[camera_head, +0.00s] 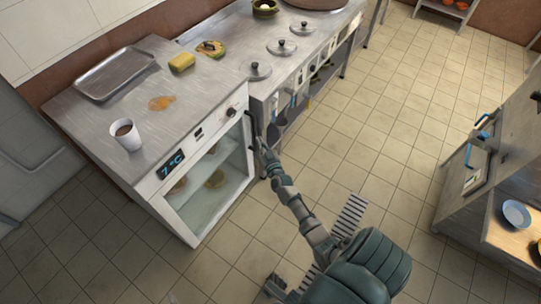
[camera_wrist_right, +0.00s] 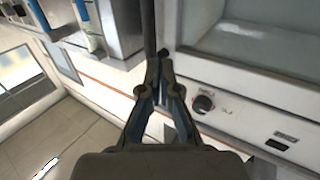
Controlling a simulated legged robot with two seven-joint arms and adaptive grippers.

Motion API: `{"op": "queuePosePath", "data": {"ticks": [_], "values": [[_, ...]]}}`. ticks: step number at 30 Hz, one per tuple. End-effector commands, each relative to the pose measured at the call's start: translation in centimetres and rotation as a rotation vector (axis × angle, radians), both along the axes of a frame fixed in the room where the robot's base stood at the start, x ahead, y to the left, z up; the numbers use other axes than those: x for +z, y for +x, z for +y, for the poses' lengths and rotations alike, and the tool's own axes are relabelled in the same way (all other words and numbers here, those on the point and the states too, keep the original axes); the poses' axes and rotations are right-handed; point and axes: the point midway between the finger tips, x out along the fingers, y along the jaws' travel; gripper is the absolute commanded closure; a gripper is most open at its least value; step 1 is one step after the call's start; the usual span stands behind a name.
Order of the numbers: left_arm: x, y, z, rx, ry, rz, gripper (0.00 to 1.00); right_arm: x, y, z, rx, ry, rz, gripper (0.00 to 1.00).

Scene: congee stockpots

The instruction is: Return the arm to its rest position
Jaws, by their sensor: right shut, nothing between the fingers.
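My right arm (camera_head: 311,228) reaches forward from the lower right, stretched out in front of the counter. My right gripper (camera_head: 260,146) is beside the right front edge of the glass-fronted fridge (camera_head: 160,202), close to its dark handle (camera_head: 248,128). In the right wrist view the gripper (camera_wrist_right: 160,62) has its fingertips together with nothing between them. A dark bar runs up just beyond the tips; I cannot tell whether they touch it. The fridge door looks shut. My left gripper does not show.
Pot lids (camera_head: 281,47) lie on the adjoining counter. A cabinet (camera_head: 499,172) stands at right. The tiled floor (camera_head: 385,120) between is clear.

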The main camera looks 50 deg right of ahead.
Motion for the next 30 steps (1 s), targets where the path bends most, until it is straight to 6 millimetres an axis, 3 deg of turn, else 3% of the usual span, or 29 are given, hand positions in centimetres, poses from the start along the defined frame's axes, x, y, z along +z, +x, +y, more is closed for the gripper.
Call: {"op": "queuePosePath", "data": {"ticks": [9, 23, 26, 29, 30], "values": [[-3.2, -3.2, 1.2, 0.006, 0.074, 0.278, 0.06, 0.0, -5.1, 2.1, -0.002, 0.002, 0.000, 1.00], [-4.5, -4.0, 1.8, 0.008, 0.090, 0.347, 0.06, -0.4, -6.2, 3.3, 0.017, 0.003, 0.023, 1.00], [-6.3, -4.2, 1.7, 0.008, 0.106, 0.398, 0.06, -2.1, -6.7, 6.0, 0.097, 0.023, 0.115, 1.00], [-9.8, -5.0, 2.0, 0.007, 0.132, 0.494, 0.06, -5.6, -8.9, 10.8, 0.224, 0.062, 0.293, 1.00], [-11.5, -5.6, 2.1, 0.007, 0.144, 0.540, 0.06, -7.3, -10.5, 13.0, 0.277, 0.080, 0.384, 1.00]]}}
